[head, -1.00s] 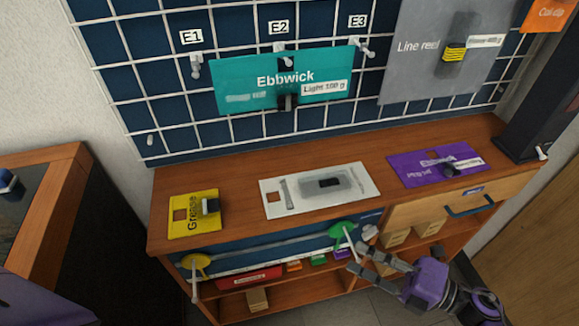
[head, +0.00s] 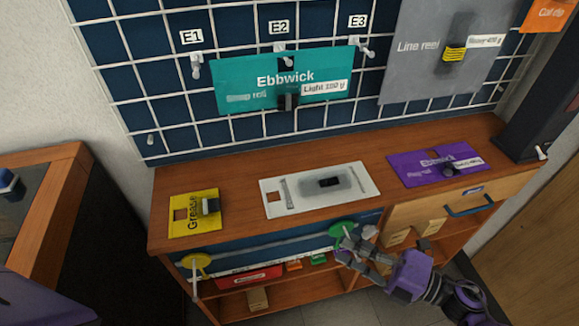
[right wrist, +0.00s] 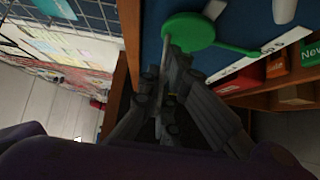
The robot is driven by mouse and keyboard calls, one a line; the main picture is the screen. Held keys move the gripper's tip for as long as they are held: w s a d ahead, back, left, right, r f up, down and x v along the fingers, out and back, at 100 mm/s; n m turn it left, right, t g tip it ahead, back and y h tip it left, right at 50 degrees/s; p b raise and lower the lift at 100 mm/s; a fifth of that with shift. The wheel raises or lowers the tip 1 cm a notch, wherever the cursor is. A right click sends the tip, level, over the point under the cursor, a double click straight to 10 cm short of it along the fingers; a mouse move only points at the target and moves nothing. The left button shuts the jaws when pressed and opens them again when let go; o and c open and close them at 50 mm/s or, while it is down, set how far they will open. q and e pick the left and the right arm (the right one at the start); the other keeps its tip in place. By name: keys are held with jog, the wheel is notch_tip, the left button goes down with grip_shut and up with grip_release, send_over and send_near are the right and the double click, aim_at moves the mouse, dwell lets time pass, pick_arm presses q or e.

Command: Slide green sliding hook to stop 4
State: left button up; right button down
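The green sliding hook (head: 342,229) sits toward the right end of a pale rail (head: 270,246) on the blue front below the bench top. Its round plate and green rod also show in the right wrist view (right wrist: 188,32). My right gripper (head: 350,247) is at the hook, its fingertips just below the plate and overlapping it in the picture. In the right wrist view, the fingers (right wrist: 173,58) converge close to the plate. Whether they grip any part of it is hidden. A yellow hook (head: 197,264) is at the rail's left end. My left gripper is not in view.
The shelves under the rail hold a red box (head: 258,275), a small green box (head: 319,258) and cartons (head: 397,237). A drawer with a blue handle (head: 468,207) is to the right. Between the two hooks, the rail looks clear.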

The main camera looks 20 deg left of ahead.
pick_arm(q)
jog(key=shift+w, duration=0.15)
